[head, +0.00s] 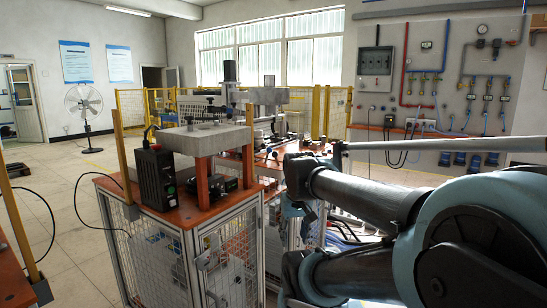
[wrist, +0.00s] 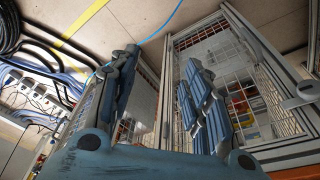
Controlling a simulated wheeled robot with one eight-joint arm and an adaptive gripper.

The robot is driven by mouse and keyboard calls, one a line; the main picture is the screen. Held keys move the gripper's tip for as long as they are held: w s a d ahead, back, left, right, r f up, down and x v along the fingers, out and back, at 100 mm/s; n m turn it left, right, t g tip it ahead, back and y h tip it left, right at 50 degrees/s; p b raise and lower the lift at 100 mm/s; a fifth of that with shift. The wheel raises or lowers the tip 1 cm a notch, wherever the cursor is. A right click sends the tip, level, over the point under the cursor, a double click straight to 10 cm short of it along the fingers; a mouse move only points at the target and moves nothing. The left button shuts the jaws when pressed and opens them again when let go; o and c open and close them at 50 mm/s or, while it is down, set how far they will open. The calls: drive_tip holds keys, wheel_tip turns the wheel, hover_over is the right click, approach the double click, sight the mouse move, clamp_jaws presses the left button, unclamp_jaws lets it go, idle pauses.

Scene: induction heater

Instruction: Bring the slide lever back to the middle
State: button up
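My gripper (wrist: 160,62) is open and empty in the wrist view, its two blue-grey fingers well apart above the wire-mesh cabinets. In the head view, my arm comes in from the right and ends beside the heater bench; I cannot make out the fingers there. The induction heater bench has an orange top (head: 168,213) and carries a grey block on orange posts (head: 203,137) and a black control box (head: 156,178). I cannot tell for sure which part is the slide lever. A grey rounded tab (wrist: 301,92) sticks out at the right of the wrist view; I cannot tell what it is.
A mesh cabinet (wrist: 232,75) with an aluminium frame stands below the fingers. Black hoses and blue cables (wrist: 40,60) lie at the left of the wrist view. Open floor (head: 75,235) lies left of the bench.

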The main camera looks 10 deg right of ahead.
drive_tip(key=w+r, duration=1.7)
drive_tip(key=r, duration=0.1)
drive_tip(key=m+t+h, duration=0.2)
approach(274, 152)
drive_tip(key=x, duration=1.1)
drive_tip(key=shift+w+d+f, duration=0.1)
drive_tip(key=shift+f, duration=0.1)
clamp_jaws()
